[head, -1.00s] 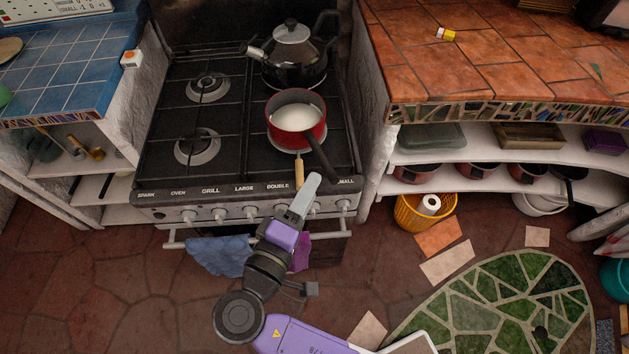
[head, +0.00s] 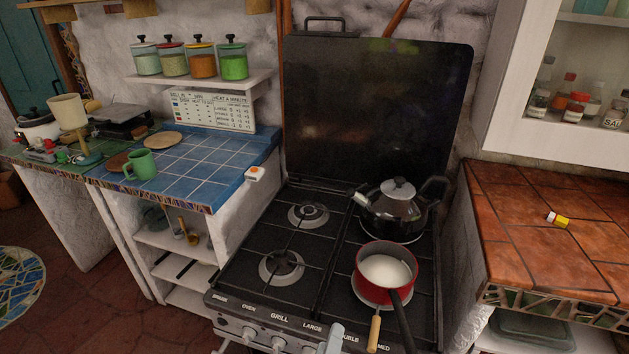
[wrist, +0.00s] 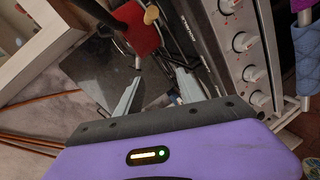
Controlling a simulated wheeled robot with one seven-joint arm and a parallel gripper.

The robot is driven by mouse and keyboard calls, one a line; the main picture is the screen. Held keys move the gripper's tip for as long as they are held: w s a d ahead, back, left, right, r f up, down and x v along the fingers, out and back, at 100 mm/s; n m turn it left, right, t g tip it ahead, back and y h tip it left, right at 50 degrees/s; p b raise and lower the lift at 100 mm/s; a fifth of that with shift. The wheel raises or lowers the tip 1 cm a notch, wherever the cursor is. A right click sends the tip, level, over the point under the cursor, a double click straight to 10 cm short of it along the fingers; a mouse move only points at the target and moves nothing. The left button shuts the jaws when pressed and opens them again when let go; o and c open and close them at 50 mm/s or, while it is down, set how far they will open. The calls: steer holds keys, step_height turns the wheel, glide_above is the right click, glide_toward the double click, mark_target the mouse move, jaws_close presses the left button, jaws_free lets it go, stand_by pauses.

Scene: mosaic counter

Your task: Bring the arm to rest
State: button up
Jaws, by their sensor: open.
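My gripper (wrist: 158,75) shows in the wrist view with its two grey fingers spread apart and nothing between them. In the head view only a pale grey piece of my gripper (head: 331,339) shows at the bottom edge, in front of the stove's knob panel; the rest of my arm is out of that view. The red saucepan (head: 370,290) with white liquid stands on the front right burner, apart from my gripper. Its dark handle points toward the front, beside a wooden handle (head: 374,333). Part of the red pan (wrist: 135,28) also shows beyond the fingers in the wrist view.
A black kettle (head: 398,212) stands on the back right burner. The left burners are bare. The stove's knobs (wrist: 243,42) and a blue cloth (wrist: 308,60) lie right in the wrist view. A green mug (head: 141,164) stands on the blue-tiled counter; a terracotta counter (head: 520,255) lies right.

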steer(key=s+d+f+m+y, duration=0.1)
steer(key=s+f+y, duration=0.1)
steer(key=s+y, duration=0.75)
steer(key=s+d+r+m+h, duration=0.2)
steer(key=s+d+r+m, duration=0.2)
steer(key=s+d, duration=0.4)
steer(key=s+d+r+m+h, duration=0.3)
steer(key=s+d, duration=0.5)
steer(key=s, duration=0.5)
steer(key=r+m, duration=0.1)
steer(key=m, duration=0.1)
steer(key=shift+s+m, duration=0.15)
steer(key=shift+m, duration=0.15)
